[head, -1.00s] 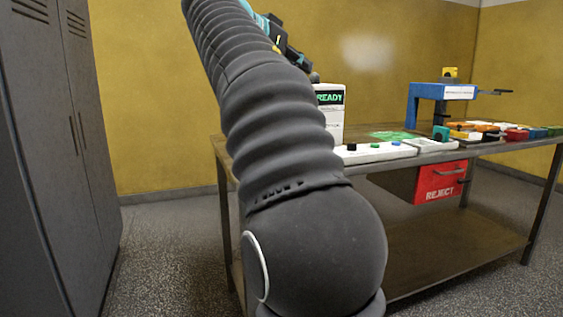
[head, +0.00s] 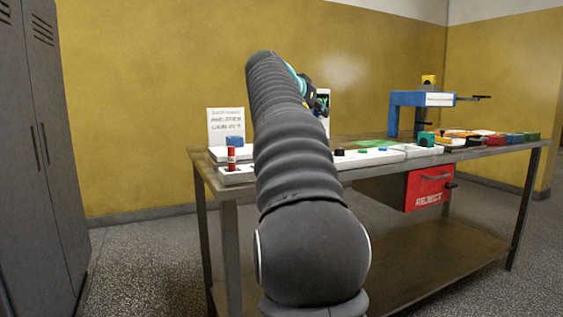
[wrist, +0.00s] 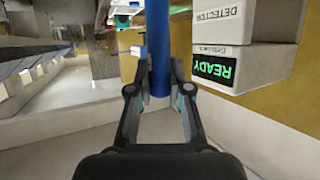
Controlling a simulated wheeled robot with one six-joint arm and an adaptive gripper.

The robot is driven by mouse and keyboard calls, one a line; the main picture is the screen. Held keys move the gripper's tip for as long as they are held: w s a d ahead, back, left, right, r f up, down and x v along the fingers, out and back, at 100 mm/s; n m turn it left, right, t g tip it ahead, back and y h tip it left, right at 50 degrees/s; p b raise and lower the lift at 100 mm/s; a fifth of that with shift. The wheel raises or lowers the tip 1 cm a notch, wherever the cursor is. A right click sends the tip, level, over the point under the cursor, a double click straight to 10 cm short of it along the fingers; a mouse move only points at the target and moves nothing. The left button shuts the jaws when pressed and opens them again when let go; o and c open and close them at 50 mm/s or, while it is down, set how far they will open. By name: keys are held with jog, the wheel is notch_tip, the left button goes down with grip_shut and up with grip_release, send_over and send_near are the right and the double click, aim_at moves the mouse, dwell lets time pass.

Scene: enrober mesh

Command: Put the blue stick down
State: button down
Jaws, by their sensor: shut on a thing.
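The blue stick (wrist: 158,45) shows in the wrist view as a long blue rod running up out of the top of the picture. My gripper (wrist: 160,88) is shut on it near its lower end, one finger on each side. The stick is held clear of the surfaces around it in that view. In the head view my arm hides most of the gripper (head: 318,100), and I cannot make out the stick there.
A detector box with a READY display (wrist: 212,68) stands close right of the stick. The table (head: 450,157) carries white trays (head: 375,156), a blue stand (head: 422,98) and several coloured blocks. A red reject drawer (head: 428,186) hangs below. A red cylinder (head: 231,160) stands at the left end.

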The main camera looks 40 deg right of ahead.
jog(key=shift+w+a+f+b, duration=0.25)
jog(key=shift+w+a+f, duration=0.7)
jog(key=shift+w+f, duration=0.5)
jog(key=shift+w+a+f+b, duration=0.3)
jog(key=shift+w+a+f, duration=0.75)
jog(key=shift+f, duration=0.75)
jog(key=shift+w+a+f+b, duration=0.25)
jog(key=shift+w+a+f, duration=0.6)
jog(key=shift+w+f, duration=0.65)
jog(key=shift+s+f, duration=0.1)
jog(key=shift+f, duration=0.15)
jog(key=c, duration=1.5)
grip_release()
jog(key=o, duration=0.4)
